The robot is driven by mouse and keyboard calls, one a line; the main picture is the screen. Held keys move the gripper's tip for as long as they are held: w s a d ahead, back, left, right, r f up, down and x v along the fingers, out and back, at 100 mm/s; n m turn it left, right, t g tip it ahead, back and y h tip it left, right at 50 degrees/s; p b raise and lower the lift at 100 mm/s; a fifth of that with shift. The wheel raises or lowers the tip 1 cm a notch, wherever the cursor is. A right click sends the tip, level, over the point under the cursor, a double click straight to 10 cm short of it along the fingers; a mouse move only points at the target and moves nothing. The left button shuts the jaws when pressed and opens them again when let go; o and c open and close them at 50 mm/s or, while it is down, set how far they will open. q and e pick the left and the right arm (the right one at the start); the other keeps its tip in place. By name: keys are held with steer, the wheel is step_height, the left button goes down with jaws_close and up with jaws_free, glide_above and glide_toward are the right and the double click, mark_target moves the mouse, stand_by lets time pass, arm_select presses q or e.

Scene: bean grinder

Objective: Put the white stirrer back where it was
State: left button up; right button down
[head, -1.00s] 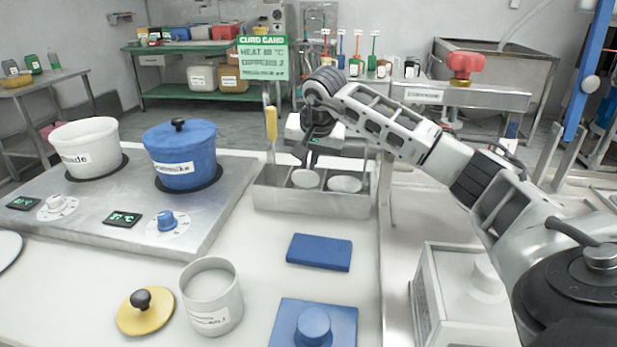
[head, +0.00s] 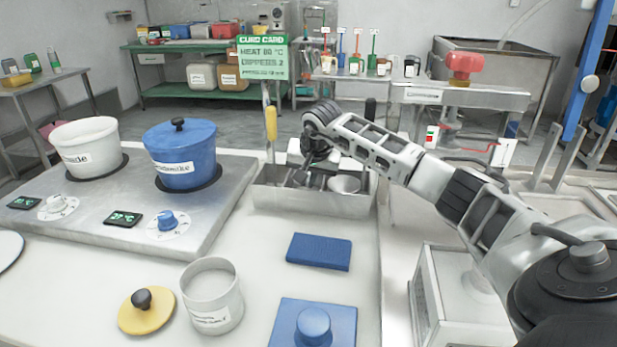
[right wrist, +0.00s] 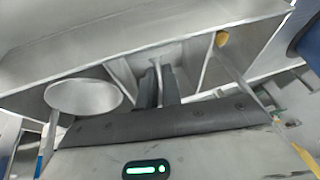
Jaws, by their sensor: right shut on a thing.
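My right gripper (head: 308,178) reaches down into the metal bin (head: 312,203) behind the blue sponge. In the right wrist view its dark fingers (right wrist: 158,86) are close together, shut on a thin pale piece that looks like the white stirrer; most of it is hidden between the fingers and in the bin. A pale round disc (head: 345,184) sits in the bin to the right of the gripper; a pale disc also shows at left in the right wrist view (right wrist: 84,97). A yellow-handled tool (head: 271,123) stands upright at the bin's left. My left gripper is out of view.
The hotplate (head: 120,217) with a white pot (head: 88,148) and a blue pot (head: 181,160) is left of the bin.

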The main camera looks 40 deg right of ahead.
steer(key=c, duration=1.6)
jaws_free()
steer(key=shift+f, duration=0.15)
steer(key=v, duration=1.6)
steer(key=shift+w+d+r, duration=0.1)
steer(key=shift+w+r, duration=0.15)
steer(key=shift+w, duration=0.05)
